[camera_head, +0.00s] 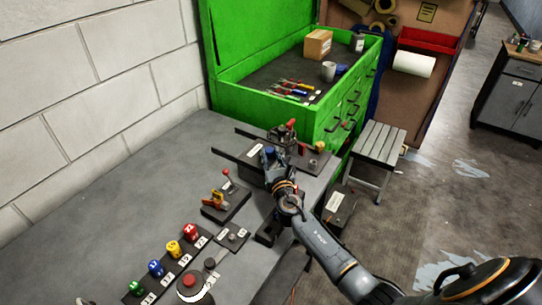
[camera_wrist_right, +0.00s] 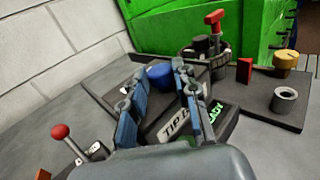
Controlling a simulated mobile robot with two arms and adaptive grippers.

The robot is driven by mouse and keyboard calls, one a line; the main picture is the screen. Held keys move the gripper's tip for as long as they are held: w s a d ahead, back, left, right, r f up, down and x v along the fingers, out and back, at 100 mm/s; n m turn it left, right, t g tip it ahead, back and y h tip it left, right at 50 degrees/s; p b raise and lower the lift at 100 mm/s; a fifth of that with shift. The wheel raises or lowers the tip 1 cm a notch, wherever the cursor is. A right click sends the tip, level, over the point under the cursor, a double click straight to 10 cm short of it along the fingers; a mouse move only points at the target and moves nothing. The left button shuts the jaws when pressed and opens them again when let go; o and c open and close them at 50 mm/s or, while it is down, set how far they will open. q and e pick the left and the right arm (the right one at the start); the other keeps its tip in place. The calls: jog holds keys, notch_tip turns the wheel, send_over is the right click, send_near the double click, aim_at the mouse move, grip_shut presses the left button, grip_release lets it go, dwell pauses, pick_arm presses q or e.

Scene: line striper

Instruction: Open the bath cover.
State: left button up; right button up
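A dark box labelled "TIP" (camera_wrist_right: 175,124), the rest of its label hidden, stands on the bench with a green lit "READY" sign. A blue round knob (camera_wrist_right: 160,74) sits at its far side and also shows in the head view (camera_head: 269,150). I cannot tell whether this knob belongs to the bath cover, and no raised lid is visible. My right gripper (camera_wrist_right: 161,66) has its fingers spread, one on each side of the blue knob. It also shows from above in the head view (camera_head: 272,160). Contact with the knob is not clear. My left gripper is not in view.
A red-knobbed lever (camera_head: 226,173) is nearby at left. Numbered coloured pots (camera_head: 173,248) line the front bench. A green tool chest (camera_head: 240,98) stands behind.

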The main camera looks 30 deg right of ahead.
aim_at(248, 151)
grip_shut()
jog(key=w+a+b, duration=0.1)
jog(key=w, duration=0.1)
jog(key=w+a+b, duration=0.1)
jog(key=w+a, duration=0.1)
jog(key=w, duration=0.1)
jog(key=w+a+b, duration=0.1)
jog(key=w, duration=0.2)
jog(key=shift+a+f+b, duration=0.15)
jog(key=shift+a+b, duration=0.15)
jog(key=shift+a, duration=0.05)
jog(key=shift+d, duration=0.1)
jog(key=o, duration=0.8)
grip_release()
jog(key=shift+s, duration=0.1)
